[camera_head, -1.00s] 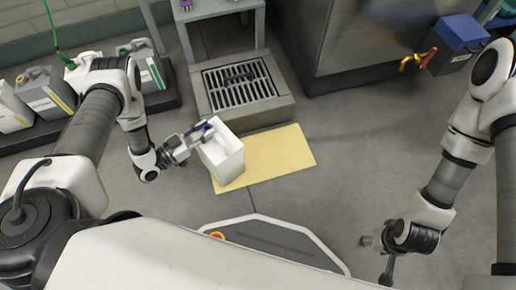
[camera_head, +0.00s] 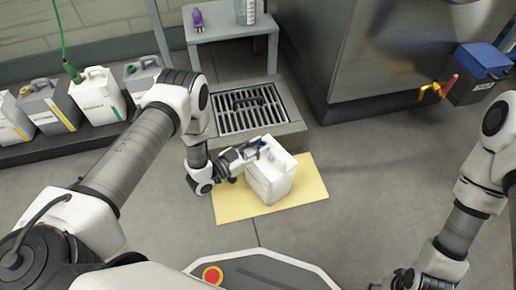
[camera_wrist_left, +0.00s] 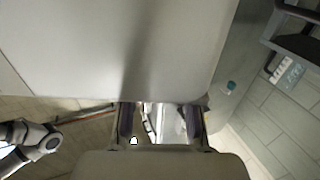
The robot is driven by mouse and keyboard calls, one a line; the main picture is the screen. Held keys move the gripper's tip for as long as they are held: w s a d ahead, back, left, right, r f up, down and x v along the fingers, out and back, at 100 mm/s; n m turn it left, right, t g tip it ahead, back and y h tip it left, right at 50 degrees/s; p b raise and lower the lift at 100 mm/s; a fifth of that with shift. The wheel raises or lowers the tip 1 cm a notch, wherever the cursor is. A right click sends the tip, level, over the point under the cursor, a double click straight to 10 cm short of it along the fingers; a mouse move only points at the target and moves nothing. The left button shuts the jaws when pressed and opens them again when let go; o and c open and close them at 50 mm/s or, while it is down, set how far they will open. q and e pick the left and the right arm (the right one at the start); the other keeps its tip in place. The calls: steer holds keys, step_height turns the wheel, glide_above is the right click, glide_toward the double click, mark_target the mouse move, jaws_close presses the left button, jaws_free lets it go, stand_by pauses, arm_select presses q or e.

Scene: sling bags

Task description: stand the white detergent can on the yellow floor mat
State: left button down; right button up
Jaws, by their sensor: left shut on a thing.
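The white detergent can (camera_head: 270,179) is upright or nearly so over the middle of the yellow floor mat (camera_head: 309,190). I cannot tell whether its base touches the mat. My left gripper (camera_head: 254,149) is shut on the top of the can, at its handle. The left wrist view shows its two fingers (camera_wrist_left: 158,122) with pale shapes between them. The can hides part of the mat. My right gripper (camera_head: 401,281) is at the bottom edge of the head view, cut off and far from the can; its opening is unclear.
A floor drain grate (camera_head: 248,108) lies just behind the mat. A grey table (camera_head: 232,33) stands behind it with a purple bottle (camera_head: 198,19). Several cans, one white (camera_head: 96,95), stand on a dark platform at left. A steel cabinet (camera_head: 395,60) stands at back right. Floor at right is clear.

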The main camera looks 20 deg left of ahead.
arm_select(q)
steer(key=c, duration=0.8)
jaws_free()
steer(key=shift+f, duration=0.1)
steer(key=shift+c, duration=0.2)
